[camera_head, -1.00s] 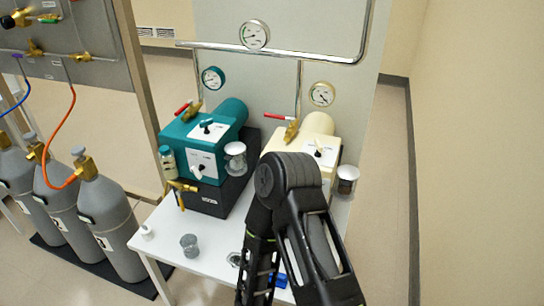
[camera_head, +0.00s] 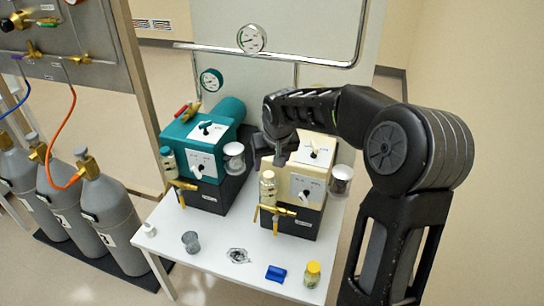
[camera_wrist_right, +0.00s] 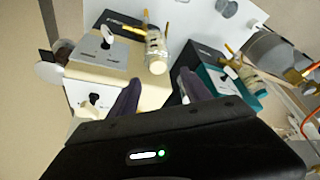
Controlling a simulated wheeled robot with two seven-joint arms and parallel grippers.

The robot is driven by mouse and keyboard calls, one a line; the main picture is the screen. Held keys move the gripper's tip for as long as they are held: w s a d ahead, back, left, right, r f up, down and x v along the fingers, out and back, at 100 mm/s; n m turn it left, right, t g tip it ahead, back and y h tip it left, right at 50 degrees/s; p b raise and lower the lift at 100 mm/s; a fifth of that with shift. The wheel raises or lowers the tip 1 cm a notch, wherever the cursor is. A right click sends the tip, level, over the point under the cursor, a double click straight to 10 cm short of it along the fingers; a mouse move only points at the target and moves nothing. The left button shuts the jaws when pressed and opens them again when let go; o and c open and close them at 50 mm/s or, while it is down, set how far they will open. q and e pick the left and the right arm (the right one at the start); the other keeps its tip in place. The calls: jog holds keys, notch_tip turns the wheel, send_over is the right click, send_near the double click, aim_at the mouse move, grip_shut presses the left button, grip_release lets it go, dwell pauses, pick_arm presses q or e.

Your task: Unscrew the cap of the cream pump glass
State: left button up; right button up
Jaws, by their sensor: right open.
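The cream pump (camera_head: 305,170) stands on the white table, a small glass (camera_head: 268,192) at its left front. The glass has a pale cap (camera_head: 267,175) on top and stands upright. In the right wrist view the cap (camera_wrist_right: 158,66) and glass (camera_wrist_right: 155,44) lie just beyond my fingertips, beside the cream pump (camera_wrist_right: 115,65). My right gripper (camera_head: 268,155) is open and empty, a little above the cap and apart from it. In the right wrist view its dark purple fingers (camera_wrist_right: 158,84) are spread wide. My left gripper is not in view.
The teal pump (camera_head: 205,150) with a similar glass (camera_head: 168,160) stands to the left. A brass valve (camera_head: 275,210) sits in front of the glass. A cup (camera_head: 190,242), a blue block (camera_head: 276,274) and a yellow-capped jar (camera_head: 312,275) stand on the table front (camera_head: 215,265).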

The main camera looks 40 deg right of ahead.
aim_at(269, 174)
jog(key=shift+d+r, duration=0.25)
jog(key=shift+r, duration=0.05)
jog(key=shift+f, duration=0.1)
jog(key=shift+p+x, duration=0.7)
jog(key=shift+x, duration=3.2)
grip_shut()
